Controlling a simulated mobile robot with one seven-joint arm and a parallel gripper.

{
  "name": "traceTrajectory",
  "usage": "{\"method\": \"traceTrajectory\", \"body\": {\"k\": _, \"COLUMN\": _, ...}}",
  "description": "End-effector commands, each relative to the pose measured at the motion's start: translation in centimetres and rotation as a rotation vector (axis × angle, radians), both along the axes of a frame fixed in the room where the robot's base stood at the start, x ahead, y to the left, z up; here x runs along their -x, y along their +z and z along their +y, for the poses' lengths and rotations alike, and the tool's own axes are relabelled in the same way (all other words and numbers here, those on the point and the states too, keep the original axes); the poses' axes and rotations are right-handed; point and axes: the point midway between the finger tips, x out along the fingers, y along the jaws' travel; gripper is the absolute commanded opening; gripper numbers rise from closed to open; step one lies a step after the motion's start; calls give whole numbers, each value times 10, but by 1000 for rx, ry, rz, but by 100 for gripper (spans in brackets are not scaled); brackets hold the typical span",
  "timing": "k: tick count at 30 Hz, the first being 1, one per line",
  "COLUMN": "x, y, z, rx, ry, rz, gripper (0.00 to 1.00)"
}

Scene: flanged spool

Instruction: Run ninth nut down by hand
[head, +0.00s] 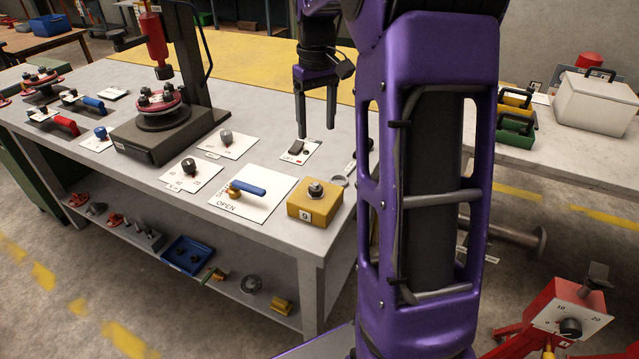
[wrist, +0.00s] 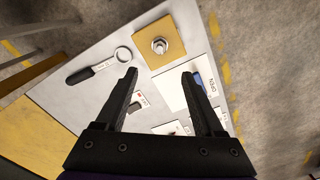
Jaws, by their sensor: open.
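The yellow block (head: 314,208) marked 9 sits at the near right corner of the grey bench. A metal nut (head: 315,189) sits on a stud on its top. In the wrist view the block (wrist: 176,52) and the nut (wrist: 159,46) lie beyond the fingertips, roughly centred between them. My gripper (head: 317,132) is open and empty, above the bench and behind the block in the head view. Both fingers (wrist: 160,74) show in the wrist view, spread wide. The nut's height on its thread is too small to tell.
A ring spanner (wrist: 100,64) lies beside the block. A blue-handled valve (head: 246,188) on a white card, a black knob (head: 189,168) and a switch (head: 297,147) are near. A red flanged spool (head: 160,104) stands on a dark stand further left. The bench edge is close to the block.

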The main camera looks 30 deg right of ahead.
Motion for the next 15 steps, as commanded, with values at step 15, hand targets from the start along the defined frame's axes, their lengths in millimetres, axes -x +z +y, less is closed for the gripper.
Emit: {"method": "traceTrajectory", "body": {"k": 15, "x": 2, "y": -93, "z": 1, "rx": -3, "ry": 2, "rz": 6, "gripper": 70}}
